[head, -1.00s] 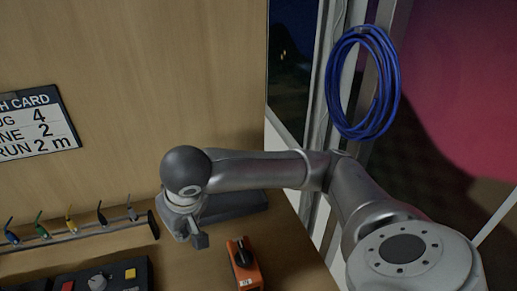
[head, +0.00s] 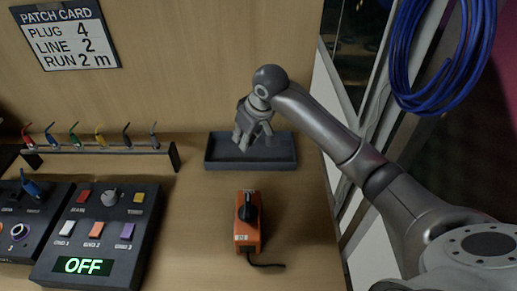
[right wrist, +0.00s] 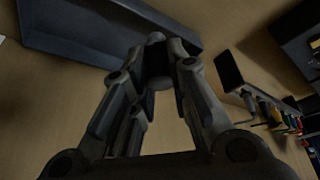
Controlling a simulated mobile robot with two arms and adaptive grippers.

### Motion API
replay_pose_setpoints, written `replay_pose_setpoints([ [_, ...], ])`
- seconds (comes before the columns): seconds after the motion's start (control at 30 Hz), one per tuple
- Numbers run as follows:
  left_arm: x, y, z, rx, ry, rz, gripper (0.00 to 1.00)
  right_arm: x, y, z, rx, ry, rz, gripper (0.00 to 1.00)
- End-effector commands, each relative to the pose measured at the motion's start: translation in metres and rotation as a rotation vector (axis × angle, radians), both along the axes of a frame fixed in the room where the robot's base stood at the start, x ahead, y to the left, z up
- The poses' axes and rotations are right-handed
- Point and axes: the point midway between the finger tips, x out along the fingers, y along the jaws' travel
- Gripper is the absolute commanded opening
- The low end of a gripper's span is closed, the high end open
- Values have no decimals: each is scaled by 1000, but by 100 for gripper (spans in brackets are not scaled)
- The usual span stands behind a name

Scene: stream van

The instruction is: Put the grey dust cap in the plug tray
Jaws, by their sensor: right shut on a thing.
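My right gripper (head: 254,140) hangs fingers-down in front of and over the dark grey plug tray (head: 250,164) in the head view. In the right wrist view its fingers (right wrist: 158,65) are closed on a small dark, rounded piece, the grey dust cap (right wrist: 157,78). In that view the tray (right wrist: 85,30) lies beyond the fingertips, up and left, with its near edge close to the cap. The cap cannot be made out in the head view, and its height above the tray is unclear. The visible tray floor looks empty. My left gripper is not in view.
An orange box (head: 248,235) with a black knob and short cable stands in front of the tray. A rack (head: 100,150) of several coloured plugs is left, behind a control panel (head: 105,215) reading OFF. Blue cable coils (head: 425,60) hang at right. Bare tabletop surrounds the orange box.

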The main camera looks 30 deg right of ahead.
Motion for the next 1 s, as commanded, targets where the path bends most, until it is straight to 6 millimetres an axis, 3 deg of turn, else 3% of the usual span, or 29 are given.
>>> replay_pose_setpoints([
  [0.2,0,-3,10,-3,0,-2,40,28,-44,-21,-1,4,-7,0],
  [0.5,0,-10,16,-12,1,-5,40,55,-82,-65,0,3,-4,0],
  [0.87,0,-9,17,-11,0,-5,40,65,-96,-87,1,0,-2,0],
  [1.0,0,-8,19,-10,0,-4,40,66,-98,-105,1,3,-1,0],
])
